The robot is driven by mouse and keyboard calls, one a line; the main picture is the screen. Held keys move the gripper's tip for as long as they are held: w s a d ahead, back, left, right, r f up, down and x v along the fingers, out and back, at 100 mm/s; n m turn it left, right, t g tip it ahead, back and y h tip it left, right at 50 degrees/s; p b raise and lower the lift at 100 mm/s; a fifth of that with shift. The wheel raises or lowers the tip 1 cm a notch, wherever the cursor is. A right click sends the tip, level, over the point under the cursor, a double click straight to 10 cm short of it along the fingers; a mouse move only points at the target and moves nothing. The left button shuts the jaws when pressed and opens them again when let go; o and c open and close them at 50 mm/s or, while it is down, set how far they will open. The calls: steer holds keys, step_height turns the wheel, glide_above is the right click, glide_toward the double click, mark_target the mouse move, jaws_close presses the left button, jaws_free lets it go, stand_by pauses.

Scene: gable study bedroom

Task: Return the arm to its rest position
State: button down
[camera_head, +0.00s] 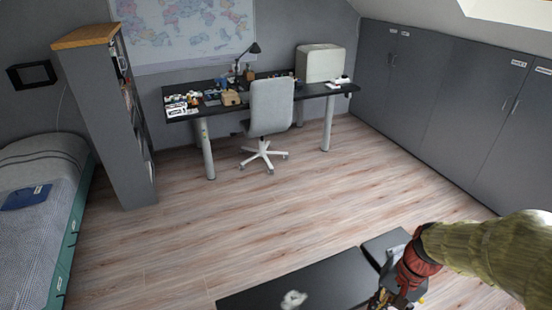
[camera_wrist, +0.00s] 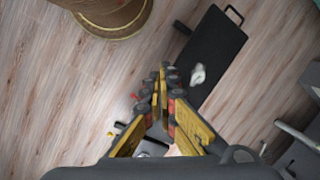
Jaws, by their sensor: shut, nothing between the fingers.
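My arm, in a yellow-green sleeve with a red wrist, reaches in from the right edge in the head view. My gripper (camera_head: 385,299) is at the bottom edge there, pointing down and partly cut off. In the wrist view my gripper (camera_wrist: 163,72) has its yellow fingers together at the tips, with nothing seen between them. It appears above the floor, beside a dark flat panel (camera_wrist: 215,50) with a bar handle at one end. A small white object (camera_wrist: 198,75) lies on that panel, close to the fingertips in the picture; the height gap cannot be told.
The dark panel (camera_head: 335,277) fills the bottom middle of the head view, with a smaller grey surface beside the gripper. Wooden floor (camera_head: 240,220) is clear beyond. A cluttered desk (camera_head: 310,89), white chair (camera_head: 270,105), bed (camera_head: 35,245), shelf (camera_head: 110,130) and grey cabinets (camera_head: 450,90) stand farther off.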

steer(key=s+a+r+n+t+h, duration=0.1)
steer(key=s+a+r+n+t, duration=0.2)
steer(key=r, duration=0.6)
steer(key=s+a+r+n+t+h, duration=0.1)
steer(key=s+a+r+n+t, duration=0.1)
steer(key=r, duration=0.7)
steer(key=shift+s+a+r+n+t+h, duration=0.15)
steer(key=shift+s+a+n+t+h, duration=0.2)
steer(key=shift+s+a+n, duration=0.25)
steer(key=shift+d, duration=0.15)
stand_by(0.7)
